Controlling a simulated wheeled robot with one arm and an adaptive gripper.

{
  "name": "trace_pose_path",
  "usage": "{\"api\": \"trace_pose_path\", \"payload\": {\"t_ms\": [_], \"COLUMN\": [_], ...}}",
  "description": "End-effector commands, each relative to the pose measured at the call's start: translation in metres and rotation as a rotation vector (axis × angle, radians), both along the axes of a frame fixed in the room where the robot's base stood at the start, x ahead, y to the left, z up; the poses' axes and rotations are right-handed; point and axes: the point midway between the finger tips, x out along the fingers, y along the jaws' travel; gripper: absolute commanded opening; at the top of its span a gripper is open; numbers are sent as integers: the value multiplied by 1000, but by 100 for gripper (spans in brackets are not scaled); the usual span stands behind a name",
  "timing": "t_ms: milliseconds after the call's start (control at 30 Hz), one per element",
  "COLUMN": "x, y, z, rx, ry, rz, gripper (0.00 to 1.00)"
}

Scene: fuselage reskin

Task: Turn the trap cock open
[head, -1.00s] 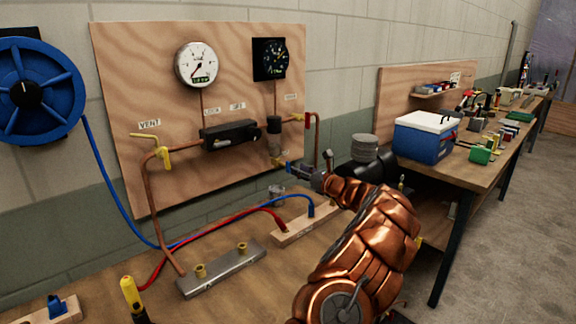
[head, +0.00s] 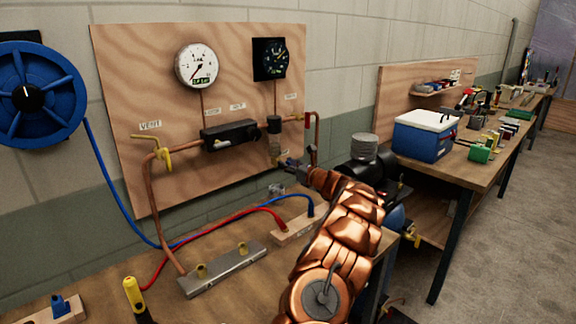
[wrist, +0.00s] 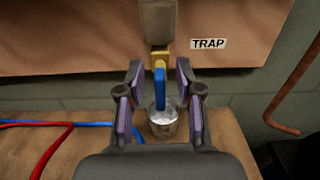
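The trap cock shows in the wrist view as a yellow body (wrist: 159,60) with a blue lever (wrist: 160,86) hanging down from it. It sits under a grey bowl (wrist: 157,22), left of the TRAP label (wrist: 208,43). My gripper (wrist: 160,92) is open, with one finger on each side of the blue lever and a gap to it on both sides. In the head view my gripper (head: 289,163) is at the lower right of the plywood panel, where the cock is small and mostly hidden.
A metal cup (wrist: 163,124) stands on the bench below the lever. Red and blue hoses (head: 240,218) cross the bench to a wooden block (head: 300,228). A copper pipe (wrist: 295,88) is at the right. A blue cooler (head: 427,137) stands on the bench farther right.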

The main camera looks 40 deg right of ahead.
Motion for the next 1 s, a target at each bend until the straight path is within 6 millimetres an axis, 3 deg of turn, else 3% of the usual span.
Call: {"api": "trace_pose_path", "payload": {"t_ms": [33, 367, 767, 1000], "x": [0, 0, 0, 1], "y": [0, 0, 0, 2], "z": [0, 0, -1, -4], "rx": [0, 0, -15, -114], "ry": [0, 0, 0, 0], "rz": [0, 0, 0, 1], "gripper": [33, 0, 0, 0]}}
